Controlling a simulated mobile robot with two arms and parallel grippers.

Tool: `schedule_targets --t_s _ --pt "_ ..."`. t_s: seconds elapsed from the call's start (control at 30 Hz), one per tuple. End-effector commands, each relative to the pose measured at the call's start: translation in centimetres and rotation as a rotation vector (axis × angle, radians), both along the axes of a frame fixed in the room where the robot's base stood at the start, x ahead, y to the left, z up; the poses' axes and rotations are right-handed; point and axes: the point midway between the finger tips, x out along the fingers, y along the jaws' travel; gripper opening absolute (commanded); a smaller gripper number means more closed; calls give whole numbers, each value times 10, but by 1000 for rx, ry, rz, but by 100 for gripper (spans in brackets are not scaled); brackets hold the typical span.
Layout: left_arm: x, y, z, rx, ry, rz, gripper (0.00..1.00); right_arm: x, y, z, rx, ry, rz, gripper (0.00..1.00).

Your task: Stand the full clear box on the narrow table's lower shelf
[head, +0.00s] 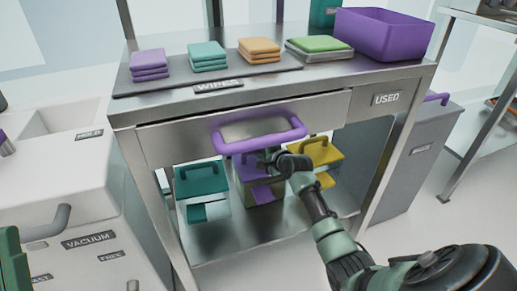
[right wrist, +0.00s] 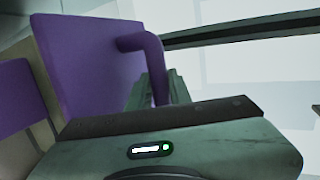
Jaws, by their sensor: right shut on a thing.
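The narrow metal table (head: 273,91) stands in the middle of the head view, with an open lower shelf (head: 225,243) under its drawer. No plainly clear box can be made out. A thick purple bar (head: 262,143) curves in front of the drawer. My right gripper (head: 270,158) is just below this bar and overlaps a purple bin (head: 260,187). The right wrist view shows a purple handle (right wrist: 151,53) beside a purple panel (right wrist: 85,60). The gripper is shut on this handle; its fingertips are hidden. My left gripper is not in view.
A teal bin (head: 202,180) and a yellow bin (head: 316,152) flank the purple one on the shelf. Folded wipes (head: 207,55) and a purple tub (head: 382,33) are on top. A grey bin (head: 425,140) stands at right, and a white vacuum unit (head: 60,190) at left.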

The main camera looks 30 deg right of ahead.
Motion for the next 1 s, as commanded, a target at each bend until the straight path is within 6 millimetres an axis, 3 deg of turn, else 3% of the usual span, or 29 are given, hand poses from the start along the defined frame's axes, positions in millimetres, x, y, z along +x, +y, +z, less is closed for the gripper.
schedule_targets --t_s 0.17,0.47,0.5,0.57,1.0 --pt "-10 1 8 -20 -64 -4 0 2 -1 2 -3 -15 -2 0" --pt "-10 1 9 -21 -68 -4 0 2 -1 1 -3 -15 -2 0" --pt "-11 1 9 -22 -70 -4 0 0 0 -6 0 -1 0 22" --pt "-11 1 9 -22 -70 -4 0 0 0 -6 0 0 0 39" --pt "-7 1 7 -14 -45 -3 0 -3 0 -4 0 0 0 41"
